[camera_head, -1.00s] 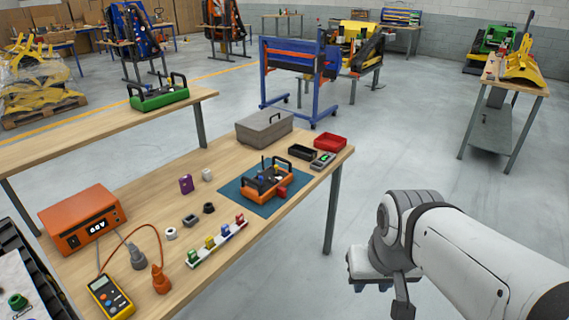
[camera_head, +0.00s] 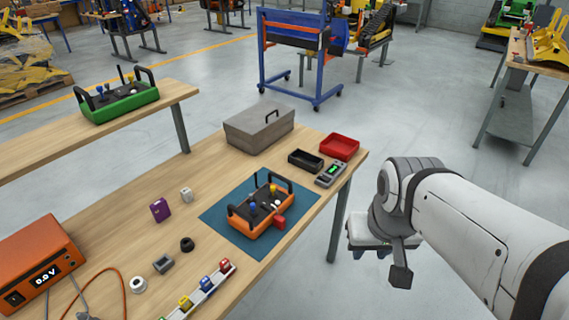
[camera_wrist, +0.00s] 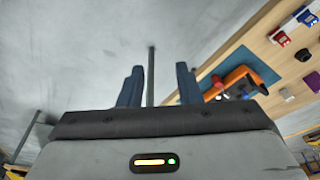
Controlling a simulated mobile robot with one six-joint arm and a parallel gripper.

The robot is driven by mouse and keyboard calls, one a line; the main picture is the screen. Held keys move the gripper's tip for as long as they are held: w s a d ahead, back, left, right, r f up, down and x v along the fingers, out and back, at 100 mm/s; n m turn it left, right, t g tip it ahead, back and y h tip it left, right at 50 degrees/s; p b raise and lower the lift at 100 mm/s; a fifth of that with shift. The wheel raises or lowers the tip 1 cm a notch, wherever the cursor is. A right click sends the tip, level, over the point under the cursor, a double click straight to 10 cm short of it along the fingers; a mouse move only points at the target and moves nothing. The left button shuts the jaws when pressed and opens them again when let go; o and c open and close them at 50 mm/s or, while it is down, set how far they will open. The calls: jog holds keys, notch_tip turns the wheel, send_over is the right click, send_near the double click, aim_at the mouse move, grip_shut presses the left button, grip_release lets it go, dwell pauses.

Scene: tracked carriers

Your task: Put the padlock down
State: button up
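No padlock is in my gripper (camera_wrist: 158,85). Its two dark fingers stand apart in the wrist view, with only floor and a table leg showing between them. In the head view, my gripper (camera_head: 401,274) hangs over the floor, right of the workbench (camera_head: 110,215). A row of small padlock-like pieces, including a red one (camera_head: 225,265), a blue one (camera_head: 206,284) and a yellow one (camera_head: 185,303), stands on a white strip at the bench's front. A red block (camera_head: 279,223) sits against the orange control box (camera_head: 252,233), which lies on a blue mat (camera_head: 214,216).
A grey case (camera_head: 259,130), black tray (camera_head: 305,160), red tray (camera_head: 339,147) and handheld meter (camera_head: 331,173) stand at the bench's far end. A purple block (camera_head: 160,210) lies left of the mat. Open floor (camera_head: 450,150) lies right of the bench.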

jog(key=w+f+n+t+b, duration=0.2)
jog(key=w+f+t+b, duration=0.25)
jog(key=w, duration=0.55)
jog(key=w+f+n+t+b, duration=0.25)
jog(key=w+f+b, duration=0.25)
jog(key=w, duration=0.5)
jog(key=n+t+y+b, duration=0.2)
jog(key=n+y+b, duration=0.65)
jog(key=y, duration=0.55)
send_near(273, 206)
jog(key=w, duration=0.1)
jog(key=w+a, duration=0.1)
jog(key=shift+w+a+f+m, duration=0.25)
jog(key=shift+w+f+m, duration=0.05)
jog(key=shift+w+f, duration=0.05)
jog(key=x, duration=0.7)
jog(key=shift+s+a+r+b, duration=0.2)
jog(key=shift+a+b, duration=0.2)
jog(key=shift+c, duration=0.4)
